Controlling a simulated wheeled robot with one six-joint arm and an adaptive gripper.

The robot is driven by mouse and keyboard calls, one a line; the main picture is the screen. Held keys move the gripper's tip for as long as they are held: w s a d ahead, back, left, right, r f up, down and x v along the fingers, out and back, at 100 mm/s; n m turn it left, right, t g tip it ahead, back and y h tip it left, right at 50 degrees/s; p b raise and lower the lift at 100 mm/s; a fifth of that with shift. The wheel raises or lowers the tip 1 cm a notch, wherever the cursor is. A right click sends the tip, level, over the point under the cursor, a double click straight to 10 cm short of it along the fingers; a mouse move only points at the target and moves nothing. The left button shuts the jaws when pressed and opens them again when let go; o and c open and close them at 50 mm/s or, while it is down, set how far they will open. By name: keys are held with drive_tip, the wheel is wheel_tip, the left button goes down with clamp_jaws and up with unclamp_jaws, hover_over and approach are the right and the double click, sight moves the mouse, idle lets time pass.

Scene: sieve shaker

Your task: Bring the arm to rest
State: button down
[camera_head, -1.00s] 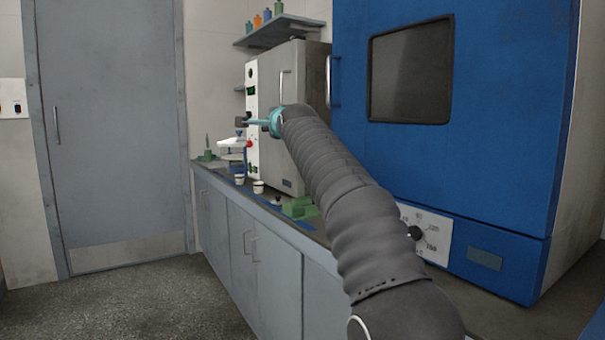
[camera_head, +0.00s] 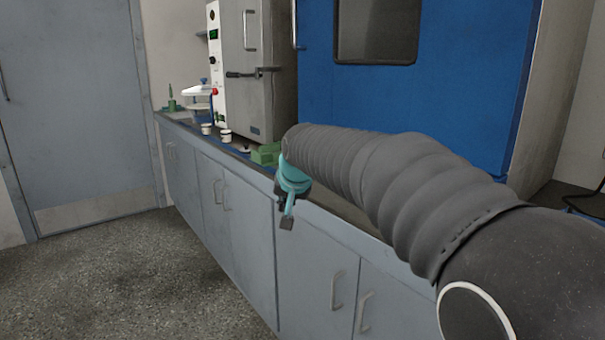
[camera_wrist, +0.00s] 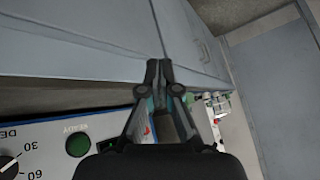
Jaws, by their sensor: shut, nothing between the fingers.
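My gripper (camera_head: 286,222) hangs at the end of my grey sleeved arm in the head view, below a teal wrist part. It points down in front of the grey cabinet fronts, just off the counter's front edge. In the wrist view my gripper (camera_wrist: 158,64) has its two dark fingertips together, with nothing between them. It appears apart from the cabinet doors seen beyond it.
The counter (camera_head: 225,145) carries a green block (camera_head: 266,154), small white cups (camera_head: 225,135) and a white balance-like device (camera_head: 198,90). A grey cabinet oven (camera_head: 262,95) and a large blue machine (camera_head: 450,100) stand behind. The floor (camera_head: 120,270) at left is clear.

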drive_tip(key=s+d+f+h, duration=0.1)
drive_tip(key=s+d+f, duration=0.3)
drive_tip(key=s, duration=0.7)
drive_tip(key=s+d+f+g, duration=0.1)
drive_tip(key=s+d+f, duration=0.2)
drive_tip(key=s+d, duration=0.6)
drive_tip(key=s+d+f+g+h, duration=0.1)
drive_tip(key=s+d+f, duration=0.3)
drive_tip(key=s, duration=1.1)
drive_tip(key=d, duration=0.2)
drive_tip(key=shift+d+f+h, duration=0.3)
drive_tip(key=shift+d, duration=0.1)
drive_tip(key=shift+s, duration=0.2)
